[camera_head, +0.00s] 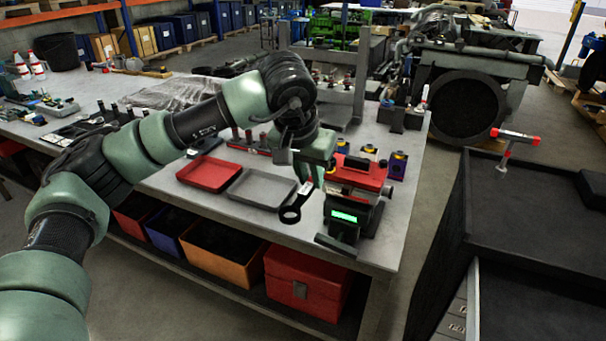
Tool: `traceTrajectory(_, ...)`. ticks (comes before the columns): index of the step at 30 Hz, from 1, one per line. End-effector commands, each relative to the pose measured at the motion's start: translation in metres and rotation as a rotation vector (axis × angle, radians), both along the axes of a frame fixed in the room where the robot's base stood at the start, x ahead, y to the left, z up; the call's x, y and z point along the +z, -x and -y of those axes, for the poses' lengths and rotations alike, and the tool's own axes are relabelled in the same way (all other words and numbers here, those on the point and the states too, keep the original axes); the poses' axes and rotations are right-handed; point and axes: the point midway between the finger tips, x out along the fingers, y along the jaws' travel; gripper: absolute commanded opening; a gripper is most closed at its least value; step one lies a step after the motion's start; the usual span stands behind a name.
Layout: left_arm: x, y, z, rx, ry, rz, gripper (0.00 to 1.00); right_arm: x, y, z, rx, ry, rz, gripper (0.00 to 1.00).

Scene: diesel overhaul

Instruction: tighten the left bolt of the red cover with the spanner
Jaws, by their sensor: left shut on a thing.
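The red cover (357,178) sits on a dark fixture near the right front corner of the workbench. My left gripper (314,178) is just left of the cover, with its fingers pointing down. It is shut on the spanner (292,212), a dark tool whose ring end hangs toward the bench front, apart from the cover. The left bolt of the cover cannot be made out; my gripper is close in front of that side. My right gripper is not in view.
A red tray (208,174) and a grey tray (262,188) lie left of the spanner. A device with a lit green display (344,216) stands in front of the cover. A black cabinet (540,215) is at right.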

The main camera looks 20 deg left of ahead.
Motion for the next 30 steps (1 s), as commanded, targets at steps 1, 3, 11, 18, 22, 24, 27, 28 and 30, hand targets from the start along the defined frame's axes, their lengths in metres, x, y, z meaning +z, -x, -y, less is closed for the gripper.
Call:
traceTrajectory(1, 0.001, 0.000, 0.006, 0.032, -0.001, 0.003, 0.00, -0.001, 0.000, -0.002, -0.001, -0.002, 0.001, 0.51)
traceTrajectory(3, 0.001, 0.000, 0.009, 0.069, 0.000, 0.004, 0.00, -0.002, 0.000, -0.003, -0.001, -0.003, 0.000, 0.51)
traceTrajectory(11, 0.001, 0.000, 0.009, 0.086, 0.000, 0.003, 0.00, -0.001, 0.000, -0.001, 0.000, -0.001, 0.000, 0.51)
traceTrajectory(18, 0.002, -0.003, 0.030, 0.262, 0.000, 0.001, 0.00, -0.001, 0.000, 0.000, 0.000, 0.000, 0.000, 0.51)
traceTrajectory(22, 0.001, -0.004, 0.033, 0.311, 0.000, 0.002, 0.00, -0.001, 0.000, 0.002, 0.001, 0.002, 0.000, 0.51)
traceTrajectory(24, 0.001, -0.004, 0.032, 0.311, 0.000, 0.002, 0.00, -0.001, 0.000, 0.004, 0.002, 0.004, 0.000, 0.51)
traceTrajectory(27, 0.001, -0.004, 0.032, 0.310, -0.001, 0.002, 0.00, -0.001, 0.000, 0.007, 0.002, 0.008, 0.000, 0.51)
traceTrajectory(28, 0.001, -0.004, 0.034, 0.316, 0.000, 0.002, 0.00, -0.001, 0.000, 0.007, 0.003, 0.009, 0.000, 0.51)
traceTrajectory(30, 0.002, -0.007, 0.040, 0.361, 0.000, 0.001, 0.00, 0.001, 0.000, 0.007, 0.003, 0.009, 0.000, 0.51)
